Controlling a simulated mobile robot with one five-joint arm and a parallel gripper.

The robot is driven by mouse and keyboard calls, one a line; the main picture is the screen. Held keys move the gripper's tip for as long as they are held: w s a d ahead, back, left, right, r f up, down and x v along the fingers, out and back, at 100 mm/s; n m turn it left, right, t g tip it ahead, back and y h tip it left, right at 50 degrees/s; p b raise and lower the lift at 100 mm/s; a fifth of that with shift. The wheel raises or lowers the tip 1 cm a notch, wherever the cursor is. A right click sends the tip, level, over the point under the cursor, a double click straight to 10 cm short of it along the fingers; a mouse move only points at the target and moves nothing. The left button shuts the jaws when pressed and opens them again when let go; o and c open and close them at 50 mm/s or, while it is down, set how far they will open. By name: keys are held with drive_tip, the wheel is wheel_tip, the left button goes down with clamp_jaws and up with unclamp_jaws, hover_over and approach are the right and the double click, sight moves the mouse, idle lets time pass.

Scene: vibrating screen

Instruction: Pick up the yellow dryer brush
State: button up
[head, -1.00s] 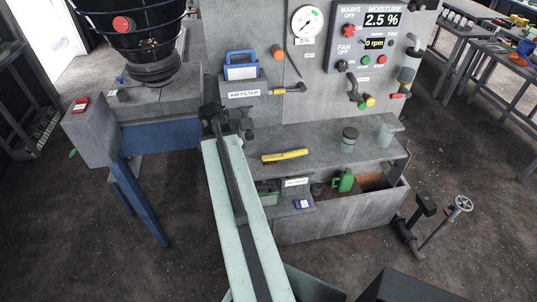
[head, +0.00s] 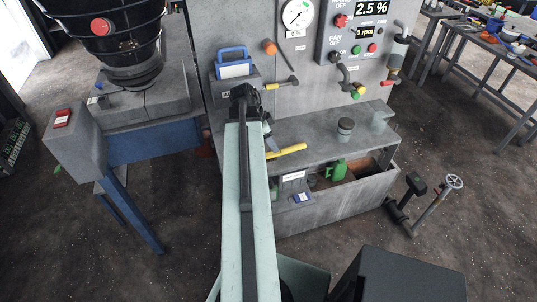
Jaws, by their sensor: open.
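The yellow dryer brush (head: 288,151) lies on the grey shelf below the control panel in the head view. Its left end is partly hidden behind my arm. My gripper (head: 246,92) is at the far end of my pale green arm, up and to the left of the brush, in front of the block under the blue-handled air filter. It is small and dark here, and its fingers are hard to make out. It is open, and no object shows in it.
A dark jar (head: 345,129) and a pale cylinder (head: 380,122) stand farther right on the shelf. A yellow-handled tool (head: 281,84) sticks out from the panel above. The open bin below holds a green can (head: 336,170). The shelf between brush and jar is clear.

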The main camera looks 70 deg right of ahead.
sight(283, 152)
drive_tip(key=shift+d+f+b, duration=0.25)
drive_tip(key=shift+f+b, duration=0.6)
drive_tip(key=shift+f, duration=0.4)
drive_tip(key=b+x, duration=0.5)
drive_tip(key=shift+w+a+f, duration=0.1)
drive_tip(key=shift+w+f, duration=0.1)
drive_tip(key=shift+w, duration=0.05)
drive_tip(key=shift+s, duration=0.1)
drive_tip(key=shift+r, duration=0.15)
clamp_jaws()
